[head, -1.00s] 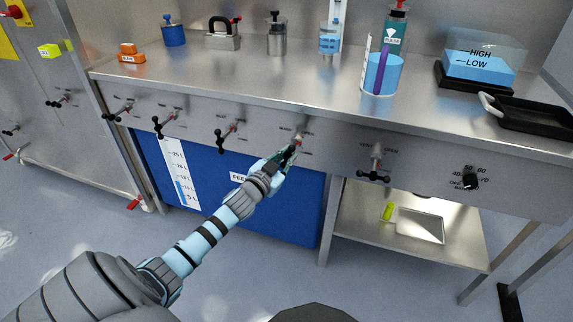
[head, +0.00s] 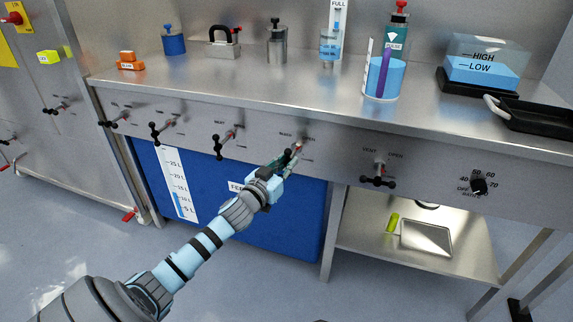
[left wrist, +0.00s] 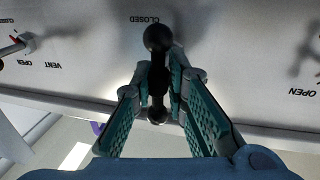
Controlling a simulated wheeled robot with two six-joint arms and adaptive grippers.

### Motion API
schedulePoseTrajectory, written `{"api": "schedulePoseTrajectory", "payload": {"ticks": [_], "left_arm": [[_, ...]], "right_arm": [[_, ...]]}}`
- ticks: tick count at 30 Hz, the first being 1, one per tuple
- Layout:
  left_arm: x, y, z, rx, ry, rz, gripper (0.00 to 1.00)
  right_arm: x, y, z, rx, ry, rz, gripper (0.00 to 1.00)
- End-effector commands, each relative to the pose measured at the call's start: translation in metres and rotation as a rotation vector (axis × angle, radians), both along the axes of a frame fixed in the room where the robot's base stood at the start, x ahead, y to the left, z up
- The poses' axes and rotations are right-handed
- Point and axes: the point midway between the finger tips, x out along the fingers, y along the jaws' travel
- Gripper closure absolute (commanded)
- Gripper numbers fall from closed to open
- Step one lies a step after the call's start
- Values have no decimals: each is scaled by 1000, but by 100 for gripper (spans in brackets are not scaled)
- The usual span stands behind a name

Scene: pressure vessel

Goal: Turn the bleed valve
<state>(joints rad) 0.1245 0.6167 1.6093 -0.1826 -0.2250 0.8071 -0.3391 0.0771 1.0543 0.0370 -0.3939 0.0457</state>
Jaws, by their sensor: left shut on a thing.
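A valve with a black, ball-ended handle is on the bench's front panel; in the left wrist view its handle (left wrist: 158,42) stands between my fingers, with one ball above and one below them. The word CLOSED is beside it and OPEN is off to the right. My left gripper (head: 290,158) reaches this valve in the head view and covers most of it; it is shut on the handle, as the left wrist view (left wrist: 160,85) also shows. The valve's name is too blurred to read. My right gripper is not in view.
The vent valve (head: 377,176) is right of my left gripper, and another black-handled valve (head: 226,140) is to its left. A dial (head: 479,185) is farther right. A blue tank (head: 255,215) stands under the panel. The bench top (head: 230,85) holds weights and vessels.

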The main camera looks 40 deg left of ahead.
Motion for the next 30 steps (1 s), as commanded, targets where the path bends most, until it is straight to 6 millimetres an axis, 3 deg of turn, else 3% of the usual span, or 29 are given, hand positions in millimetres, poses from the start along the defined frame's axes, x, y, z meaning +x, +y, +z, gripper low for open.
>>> {"api": "schedulePoseTrajectory", "payload": {"ticks": [3,4,7,17,22,30], "left_arm": [[1,-2,6,1,-14,-7,100],[1,-2,6,1,-14,-7,83],[1,-1,6,2,-14,-6,69],[-5,3,3,5,-5,3,69],[-33,-1,2,10,-3,1,69],[-101,-13,1,13,1,-2,69]], "right_arm": [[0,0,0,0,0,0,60],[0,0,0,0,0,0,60],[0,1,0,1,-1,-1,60],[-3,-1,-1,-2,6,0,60],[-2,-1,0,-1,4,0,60],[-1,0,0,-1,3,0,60]]}}
